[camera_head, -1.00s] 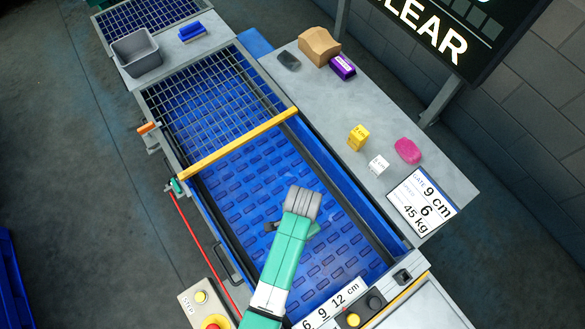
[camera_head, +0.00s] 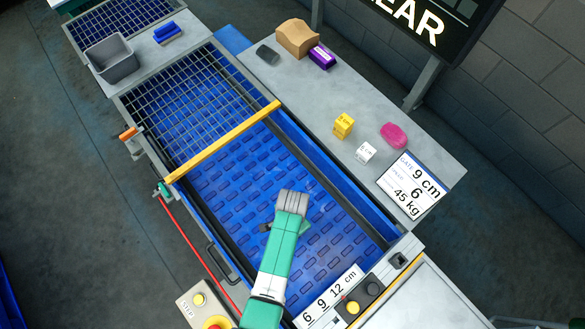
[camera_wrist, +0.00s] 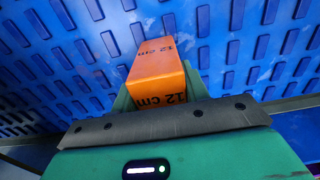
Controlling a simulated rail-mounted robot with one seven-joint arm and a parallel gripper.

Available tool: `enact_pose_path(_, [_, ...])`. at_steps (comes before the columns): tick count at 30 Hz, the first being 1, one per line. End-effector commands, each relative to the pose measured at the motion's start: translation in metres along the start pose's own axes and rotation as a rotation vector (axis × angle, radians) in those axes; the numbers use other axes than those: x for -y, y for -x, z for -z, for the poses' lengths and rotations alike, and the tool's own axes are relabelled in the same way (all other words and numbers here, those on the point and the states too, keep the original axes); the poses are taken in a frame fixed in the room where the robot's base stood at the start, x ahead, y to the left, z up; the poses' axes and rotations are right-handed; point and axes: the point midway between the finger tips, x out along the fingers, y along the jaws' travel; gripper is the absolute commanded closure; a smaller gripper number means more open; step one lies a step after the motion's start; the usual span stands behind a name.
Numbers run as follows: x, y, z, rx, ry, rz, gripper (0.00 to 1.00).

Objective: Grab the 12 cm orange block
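The orange block (camera_wrist: 155,60) marked "12 cm" shows in the wrist view, between the two green fingers of my gripper (camera_wrist: 158,98). The fingers lie close along its sides with no clear gap, so my gripper looks shut on it. The dark edge of my gripper hides the block's near end. In the head view, my gripper (camera_head: 291,205) is over the studded blue belt (camera_head: 232,185), and the block is hidden beneath my arm.
A yellow bar (camera_head: 222,140) crosses the belt beyond my gripper. Beyond it is a wire grid (camera_head: 185,100). The right-hand worktop (camera_head: 300,95) holds a yellow block (camera_head: 344,125), a white cube (camera_head: 366,152), a pink item (camera_head: 394,135), and a sign (camera_head: 412,187).

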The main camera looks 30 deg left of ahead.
Motion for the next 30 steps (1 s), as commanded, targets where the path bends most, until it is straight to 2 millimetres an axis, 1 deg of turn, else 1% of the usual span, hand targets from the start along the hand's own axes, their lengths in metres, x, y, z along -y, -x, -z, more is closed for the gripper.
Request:
enact_pose_path(1, [0.0, 0.0, 0.0, 0.0, 0.0, 0.0, 0.68])
enact_pose_path(3, [0.0, 0.0, 0.0, 0.0, 0.0, 0.0, 0.79])
enact_pose_path(4, [0.0, 0.0, 0.0, 0.0, 0.0, 0.0, 0.79])
enact_pose_path(5, [0.0, 0.0, 0.0, 0.0, 0.0, 0.0, 0.83])
enact_pose_path(10, [0.0, 0.001, 0.0, 0.0, 0.0, 0.0, 0.83])
enact_pose_path(12, [0.0, 0.006, 0.0, 0.0, 0.0, 0.0, 0.83])
enact_pose_path(14, [0.0, 0.014, 0.0, -0.002, 0.0, 0.001, 0.83])
enact_pose_path(17, [0.0, 0.035, 0.001, -0.003, 0.0, 0.002, 0.83])
enact_pose_path(21, [0.0, 0.068, 0.001, -0.003, 0.0, 0.002, 0.83])
enact_pose_path(24, [0.0, 0.086, 0.001, -0.002, 0.0, 0.001, 0.83])
enact_pose_path(27, [0.0, 0.097, 0.0, -0.001, 0.0, 0.0, 0.83])
enact_pose_path(30, [0.0, 0.101, 0.0, -0.001, 0.0, 0.0, 0.83])
